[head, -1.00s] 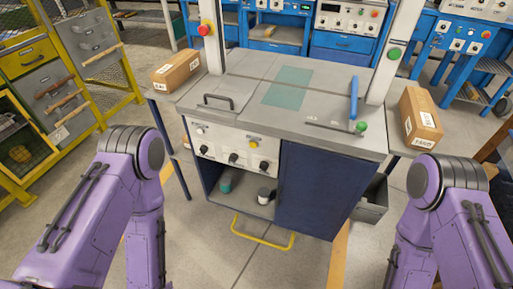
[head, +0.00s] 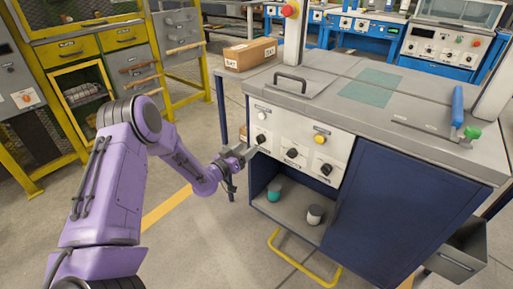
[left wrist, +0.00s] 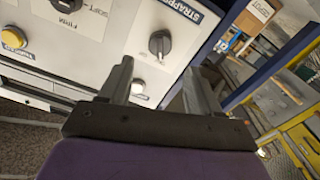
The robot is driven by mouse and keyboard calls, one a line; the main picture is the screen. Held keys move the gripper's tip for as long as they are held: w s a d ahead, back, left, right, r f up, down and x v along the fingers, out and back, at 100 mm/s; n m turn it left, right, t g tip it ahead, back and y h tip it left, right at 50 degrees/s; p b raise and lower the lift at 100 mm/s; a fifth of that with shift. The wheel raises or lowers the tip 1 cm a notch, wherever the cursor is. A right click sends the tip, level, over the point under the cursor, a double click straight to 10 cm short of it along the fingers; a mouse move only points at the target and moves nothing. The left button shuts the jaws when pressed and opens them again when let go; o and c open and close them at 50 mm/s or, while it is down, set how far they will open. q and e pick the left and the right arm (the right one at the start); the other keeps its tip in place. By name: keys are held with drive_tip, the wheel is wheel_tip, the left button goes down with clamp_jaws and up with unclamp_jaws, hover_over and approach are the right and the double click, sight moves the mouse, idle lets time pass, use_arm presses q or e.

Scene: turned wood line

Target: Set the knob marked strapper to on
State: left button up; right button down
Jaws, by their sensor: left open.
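The knob marked strapper (left wrist: 160,43) is round and black on the pale control panel, with its label (left wrist: 178,10) beside it in the left wrist view. I take it to be the leftmost knob (head: 262,140) of the panel in the head view. Its ridge runs roughly upright in the wrist picture; its setting is not readable. My left gripper (head: 243,153) is just in front of the panel's left end. It is open and empty, its fingers (left wrist: 157,72) apart, with the knob beyond the tips. My right gripper is out of view.
Two more black knobs (head: 292,153) and a yellow button (head: 320,139) are along the panel. A white button (left wrist: 137,88) is close by the strapper knob. The open shelf (head: 285,212) below holds two small containers. A yellow rail (head: 300,264) is near the floor.

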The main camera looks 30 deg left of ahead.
sight(258, 141)
use_arm(q)
drive_tip(key=w+b, duration=0.1)
drive_tip(key=w, duration=0.5)
drive_tip(key=shift+w+d, duration=0.3)
drive_tip(key=shift+w, duration=0.1)
drive_tip(key=shift+c, duration=0.3)
drive_tip(key=c, duration=1)
drive_tip(key=m, duration=0.5)
drive_tip(key=shift+d+f+m, duration=0.1)
drive_tip(key=shift+d+m, duration=0.05)
drive_tip(key=shift+m, duration=0.25)
drive_tip(key=m+b, duration=0.2)
drive_tip(key=m, duration=0.4)
